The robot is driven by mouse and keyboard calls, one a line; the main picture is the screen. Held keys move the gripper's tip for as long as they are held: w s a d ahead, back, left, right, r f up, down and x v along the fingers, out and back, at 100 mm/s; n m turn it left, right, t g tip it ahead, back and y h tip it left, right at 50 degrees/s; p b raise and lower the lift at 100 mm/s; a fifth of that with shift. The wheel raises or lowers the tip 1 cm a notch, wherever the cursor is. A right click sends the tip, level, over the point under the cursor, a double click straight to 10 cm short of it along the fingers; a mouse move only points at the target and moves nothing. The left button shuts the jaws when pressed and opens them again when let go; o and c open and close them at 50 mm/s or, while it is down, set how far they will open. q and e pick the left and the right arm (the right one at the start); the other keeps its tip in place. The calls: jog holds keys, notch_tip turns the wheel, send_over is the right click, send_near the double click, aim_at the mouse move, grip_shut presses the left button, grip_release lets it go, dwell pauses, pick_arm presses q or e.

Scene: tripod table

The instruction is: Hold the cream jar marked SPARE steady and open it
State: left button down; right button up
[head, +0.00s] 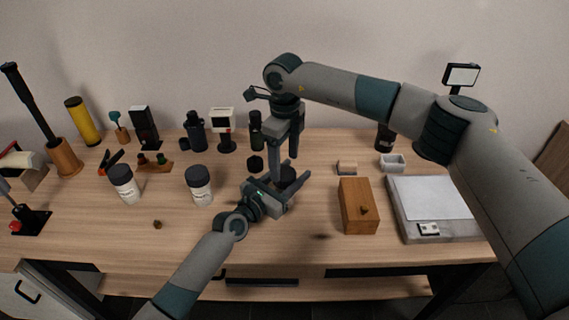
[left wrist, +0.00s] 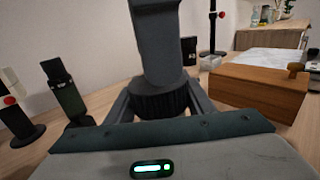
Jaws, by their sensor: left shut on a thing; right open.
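My left gripper (head: 282,186) is shut around a jar with a dark, ribbed round lid (head: 288,174), near the middle of the table. In the left wrist view the ribbed lid (left wrist: 160,100) shows between my fingers; the jar's body and any SPARE marking are hidden. My right gripper (head: 286,160) points down from above, its fingers open and close over the lid. One right finger (left wrist: 156,45) stands in front of the lid's upper part in the left wrist view; I cannot tell whether it touches.
Two white jars with black lids (head: 124,185) (head: 200,187) stand at left. A wooden box (head: 358,208) and a grey tray-like slab (head: 436,210) are at right. The front middle is mostly clear.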

pick_arm(q)
jog(key=c, duration=0.8)
grip_release()
jog(key=shift+o, duration=0.2)
jog(key=shift+s+a, duration=0.1)
jog(key=b+v, duration=0.1)
jog(key=v, duration=1.6)
